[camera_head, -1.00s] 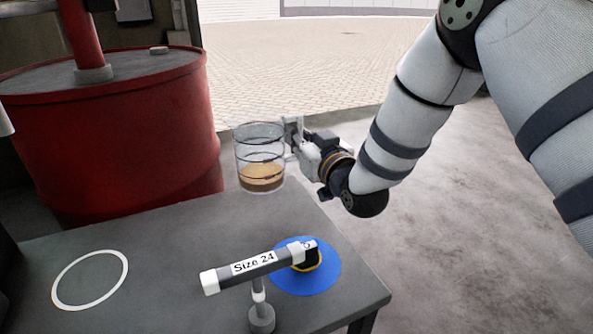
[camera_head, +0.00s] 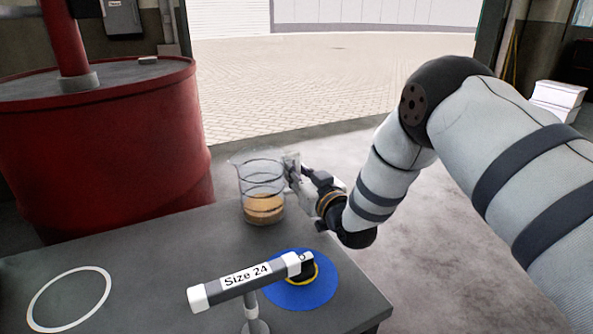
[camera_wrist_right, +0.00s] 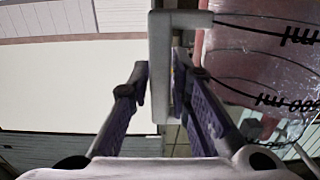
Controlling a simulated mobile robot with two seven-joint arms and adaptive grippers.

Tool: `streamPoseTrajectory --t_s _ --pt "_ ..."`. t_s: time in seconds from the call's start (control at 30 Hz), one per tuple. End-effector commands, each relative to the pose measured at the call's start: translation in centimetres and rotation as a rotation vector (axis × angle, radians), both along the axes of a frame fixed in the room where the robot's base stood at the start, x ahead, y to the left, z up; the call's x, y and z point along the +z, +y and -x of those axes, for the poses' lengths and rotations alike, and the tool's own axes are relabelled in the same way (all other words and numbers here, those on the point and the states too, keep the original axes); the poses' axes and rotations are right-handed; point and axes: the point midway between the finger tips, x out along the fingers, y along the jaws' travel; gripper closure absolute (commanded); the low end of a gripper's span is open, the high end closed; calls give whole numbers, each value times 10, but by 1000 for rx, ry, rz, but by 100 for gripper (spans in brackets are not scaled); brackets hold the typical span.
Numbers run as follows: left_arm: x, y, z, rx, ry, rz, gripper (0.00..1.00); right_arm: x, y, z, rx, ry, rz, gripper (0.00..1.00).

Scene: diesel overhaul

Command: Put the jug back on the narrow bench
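The jug (camera_head: 263,186) is a clear glass with brown liquid in its lower part. It is upright at the far edge of the grey bench (camera_head: 160,262); I cannot tell whether its base touches the top. My right gripper (camera_head: 294,172) is at the jug's right side, at its handle. In the right wrist view the pale handle (camera_wrist_right: 160,72) stands between the fingers of the gripper (camera_wrist_right: 160,85), which are closed around it, with the jug's marked wall (camera_wrist_right: 255,75) at the right. My left gripper is out of view.
A white ring (camera_head: 35,308) marks the bench top at the left. A "Size 24" bar on a post (camera_head: 245,284) and a blue disc (camera_head: 318,293) with a black and yellow piece are at the near right. A red drum (camera_head: 105,155) stands behind.

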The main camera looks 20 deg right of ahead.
Motion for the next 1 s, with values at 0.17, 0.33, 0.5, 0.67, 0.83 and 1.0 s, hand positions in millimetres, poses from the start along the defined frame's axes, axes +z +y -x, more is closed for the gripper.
streamPoseTrajectory --t_s 0.17,0.33,0.5,0.67,0.83,1.0 --pt "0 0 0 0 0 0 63 1 0 0 0 -1 0 67" --pt "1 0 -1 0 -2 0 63 3 0 0 0 -1 0 67" --pt "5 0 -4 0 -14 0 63 6 -1 19 -1 1 -1 67" --pt "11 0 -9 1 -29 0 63 7 -2 54 0 -1 -1 67" --pt "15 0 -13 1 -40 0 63 6 -4 90 -1 0 -2 67" --pt "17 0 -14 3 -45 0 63 5 -5 113 1 0 0 67"
